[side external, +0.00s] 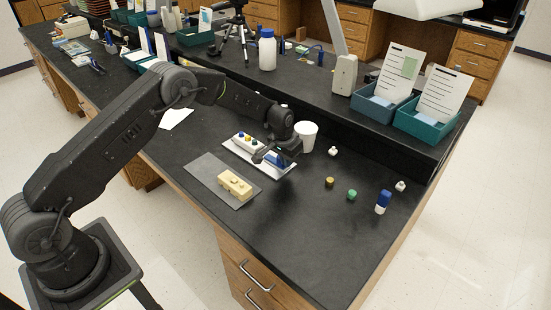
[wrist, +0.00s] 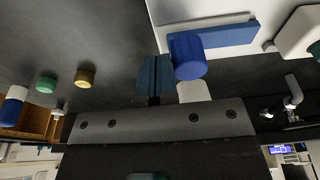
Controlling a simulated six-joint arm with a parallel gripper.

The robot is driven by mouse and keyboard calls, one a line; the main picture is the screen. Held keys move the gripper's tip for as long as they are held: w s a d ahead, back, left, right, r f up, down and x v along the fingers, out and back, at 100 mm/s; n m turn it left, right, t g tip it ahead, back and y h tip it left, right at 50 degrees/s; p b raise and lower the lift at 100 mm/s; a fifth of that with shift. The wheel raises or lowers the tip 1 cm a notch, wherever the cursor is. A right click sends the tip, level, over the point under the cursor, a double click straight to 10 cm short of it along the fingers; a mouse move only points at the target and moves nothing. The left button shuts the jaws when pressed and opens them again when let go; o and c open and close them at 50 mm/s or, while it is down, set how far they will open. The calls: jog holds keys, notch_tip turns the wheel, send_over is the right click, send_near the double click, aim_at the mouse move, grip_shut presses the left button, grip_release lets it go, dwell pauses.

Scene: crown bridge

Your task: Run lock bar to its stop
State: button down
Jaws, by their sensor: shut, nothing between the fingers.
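A blue bar (wrist: 225,36), which I take to be the lock bar, lies along a white plate (wrist: 185,10) in the wrist view. A blue round knob (wrist: 187,56) stands at its near end. In the side view the blue bar (side external: 274,161) shows partly beneath my gripper (side external: 262,156). My gripper's fingers (wrist: 153,78) are shut and empty, just left of the knob in the wrist view. I cannot tell whether they touch it. The bar's stop cannot be made out.
A white block with coloured knobs (side external: 247,142) sits on the same plate. A cream block (side external: 235,185) lies on a grey mat (side external: 207,170). A white cup (side external: 307,135) stands close behind my gripper. Small caps and a blue-white bottle (side external: 383,202) stand to the right.

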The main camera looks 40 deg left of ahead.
jog(key=shift+a, duration=1.85)
jog(key=shift+d, duration=0.85)
jog(key=shift+r, duration=3.5)
